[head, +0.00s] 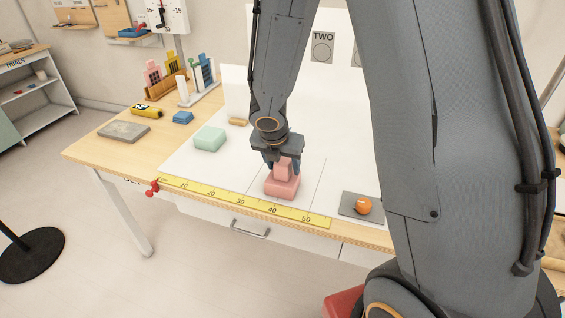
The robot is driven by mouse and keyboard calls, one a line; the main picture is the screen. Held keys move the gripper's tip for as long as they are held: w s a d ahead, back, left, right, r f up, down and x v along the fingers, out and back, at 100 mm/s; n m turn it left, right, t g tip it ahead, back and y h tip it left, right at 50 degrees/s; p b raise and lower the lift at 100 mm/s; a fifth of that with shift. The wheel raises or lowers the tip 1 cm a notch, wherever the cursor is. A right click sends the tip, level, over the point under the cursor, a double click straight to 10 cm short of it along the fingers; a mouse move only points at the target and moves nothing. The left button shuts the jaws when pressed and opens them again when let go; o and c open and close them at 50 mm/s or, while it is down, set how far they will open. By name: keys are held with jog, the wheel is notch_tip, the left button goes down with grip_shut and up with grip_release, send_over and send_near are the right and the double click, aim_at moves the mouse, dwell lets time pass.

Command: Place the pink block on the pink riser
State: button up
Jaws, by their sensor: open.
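The pink block (283,172) is a small upright pink piece at the top of the wider pink riser (281,188). It appears to rest on the riser, and I see no gap between them. My gripper (283,166) points down over the block, with its dark fingers on either side. The jaws are open. The gripper hides the top of the block, and I cannot tell if a finger touches it. The riser stands on the white mat, behind the yellow ruler.
A mint green block (209,139) stands on the mat to the left. A grey plate (350,207) with an orange ball (363,205) lies to the right. A yellow ruler (240,201) runs along the table's front edge.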

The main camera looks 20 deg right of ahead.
jog(key=p+v, duration=0.3)
jog(key=v, duration=0.9)
jog(key=s+d+m+g+y, duration=0.1)
jog(key=s+m, duration=0.5)
jog(key=m, duration=0.8)
jog(key=s+d+m+g+y, duration=0.1)
jog(key=s+m, duration=0.6)
jog(key=m, duration=0.7)
jog(key=shift+s+d+m+y, duration=0.3)
jog(key=shift+d+m, duration=0.05)
jog(key=shift+m, duration=0.05)
jog(key=shift+f, duration=0.1)
jog(key=shift+f+b, duration=0.6)
jog(key=shift+b, duration=0.1)
